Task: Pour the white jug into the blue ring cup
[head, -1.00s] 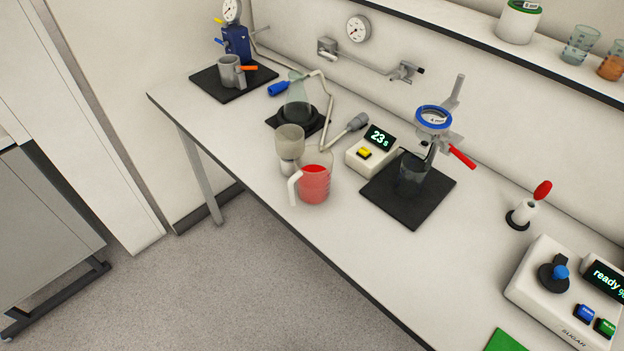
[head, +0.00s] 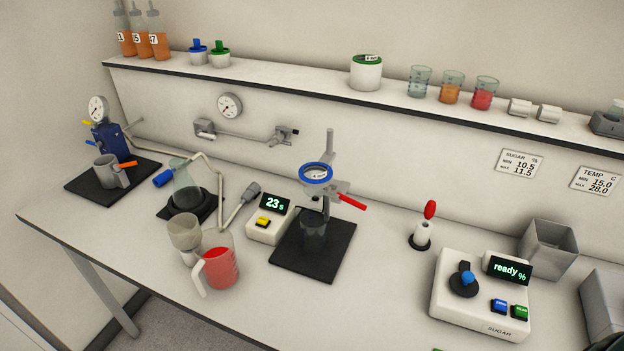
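The jug with a white handle (head: 221,267) stands upright near the front edge of the bench. It is clear and holds red liquid. The cup with the blue ring (head: 316,173) is held high on a metal stand, behind and to the right of the jug. A red lever (head: 350,202) sticks out to the right below it. A clear beaker (head: 314,230) stands under the cup on a black base plate (head: 290,262). The inside of the cup is too small to read. Neither of my grippers shows in the head view.
A beige funnel-shaped cup (head: 184,232) stands close behind the jug on its left. A timer (head: 267,226) reading 23 s sits between jug and stand. The sugar meter (head: 481,297) is at right. Bare bench lies right of the jug, in front of the base plate.

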